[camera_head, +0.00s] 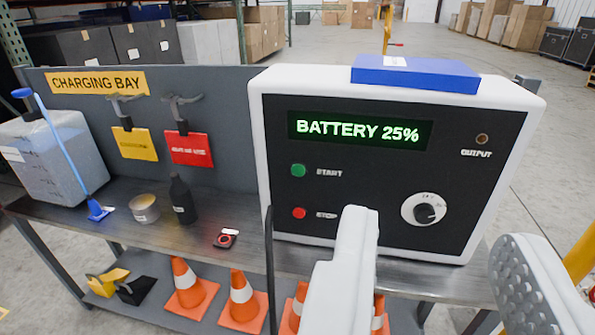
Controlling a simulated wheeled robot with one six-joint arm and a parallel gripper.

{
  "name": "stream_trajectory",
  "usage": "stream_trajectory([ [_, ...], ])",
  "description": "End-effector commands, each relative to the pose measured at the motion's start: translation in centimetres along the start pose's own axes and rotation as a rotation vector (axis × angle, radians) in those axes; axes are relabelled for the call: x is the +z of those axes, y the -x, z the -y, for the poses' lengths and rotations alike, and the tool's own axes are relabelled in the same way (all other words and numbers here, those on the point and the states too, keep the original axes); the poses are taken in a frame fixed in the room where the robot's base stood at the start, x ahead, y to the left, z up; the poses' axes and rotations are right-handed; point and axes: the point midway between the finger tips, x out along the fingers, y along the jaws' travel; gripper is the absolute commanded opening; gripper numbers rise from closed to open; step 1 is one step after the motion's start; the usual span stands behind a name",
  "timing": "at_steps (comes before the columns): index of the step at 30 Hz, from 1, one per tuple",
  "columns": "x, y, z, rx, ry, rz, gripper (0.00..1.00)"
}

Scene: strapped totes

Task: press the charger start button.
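The charger (391,186) is a white box with a black front panel, standing on the bench. Its display (358,131) reads BATTERY 25%. The green start button (298,170) is on the panel's left side, labelled START. The red stop button (299,213) is below it. A round dial (424,210) is at the lower right. My gripper (437,232) is in front of the charger's lower right part, its two white fingers wide apart with nothing between them. The left finger is below and right of the start button and covers part of the STOP label.
The bench (185,235) holds a translucent jug (62,150), a dark bottle (182,200), a tin (145,208) and a small red-and-black item (226,238). A blue box (415,76) lies on the charger. Orange cones (243,300) stand on the lower shelf. A dark cable (269,270) hangs at the charger's left edge.

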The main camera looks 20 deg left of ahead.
Motion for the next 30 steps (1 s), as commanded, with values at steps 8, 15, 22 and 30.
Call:
stream_trajectory([
  [8,0.00,0.00,0.00,0.000,0.000,0.000,0.00],
  [15,0.00,0.00,0.00,0.000,0.000,0.000,0.00],
  [22,0.00,0.00,0.00,0.000,0.000,0.000,0.00],
  [30,0.00,0.00,0.00,0.000,0.000,0.000,0.00],
])
